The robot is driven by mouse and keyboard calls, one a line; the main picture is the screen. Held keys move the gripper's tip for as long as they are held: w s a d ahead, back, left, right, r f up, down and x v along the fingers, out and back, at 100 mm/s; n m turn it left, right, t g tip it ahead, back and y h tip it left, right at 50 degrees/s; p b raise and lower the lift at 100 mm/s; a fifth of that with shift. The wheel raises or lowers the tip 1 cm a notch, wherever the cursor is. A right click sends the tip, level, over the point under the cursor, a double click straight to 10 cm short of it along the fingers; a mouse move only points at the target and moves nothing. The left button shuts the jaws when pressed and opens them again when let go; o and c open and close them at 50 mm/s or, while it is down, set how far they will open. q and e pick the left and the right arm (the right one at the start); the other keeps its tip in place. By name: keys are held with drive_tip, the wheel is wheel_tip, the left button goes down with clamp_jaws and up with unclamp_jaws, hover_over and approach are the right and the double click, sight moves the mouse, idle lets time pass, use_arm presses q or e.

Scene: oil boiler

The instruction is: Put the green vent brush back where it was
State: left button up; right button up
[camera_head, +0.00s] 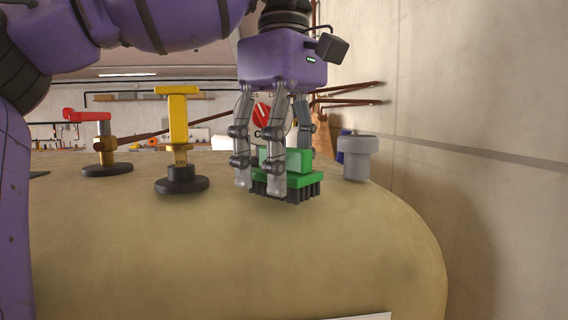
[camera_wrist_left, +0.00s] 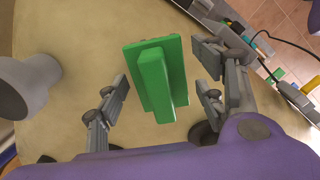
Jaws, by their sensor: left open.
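The green vent brush (camera_head: 297,180) rests bristles down on the rounded top of the tan tank (camera_head: 230,240), near its right end. Its dark bristles and green block handle show. My left gripper (camera_head: 268,182) is over the brush, fingers pointing down, open around the handle. In the left wrist view the green brush (camera_wrist_left: 158,78) lies between the spread fingers of my left gripper (camera_wrist_left: 160,95), with gaps on both sides. My right gripper is in neither view.
A grey capped vent pipe (camera_head: 357,157) stands just right of the brush. A yellow-handled valve (camera_head: 179,140) and a red-handled valve (camera_head: 104,145) stand to the left. A concrete wall (camera_head: 480,170) closes off the right side. The tank's front top is clear.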

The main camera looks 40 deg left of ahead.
use_arm(q)
wheel_tip(320, 180, up, 6)
drive_tip(key=shift+r, duration=0.25)
drive_tip(key=r+p, duration=0.1)
drive_tip(key=r, duration=0.1)
drive_tip(key=r+p, duration=0.1)
drive_tip(key=r, duration=0.1)
drive_tip(key=shift+s+d+r, duration=0.1)
drive_tip(key=shift+s+r, duration=0.1)
drive_tip(key=shift+r, duration=0.45)
drive_tip(key=shift+w+r+p, duration=0.15)
drive_tip(key=shift+r+p, duration=0.05)
drive_tip(key=shift+p, duration=0.35)
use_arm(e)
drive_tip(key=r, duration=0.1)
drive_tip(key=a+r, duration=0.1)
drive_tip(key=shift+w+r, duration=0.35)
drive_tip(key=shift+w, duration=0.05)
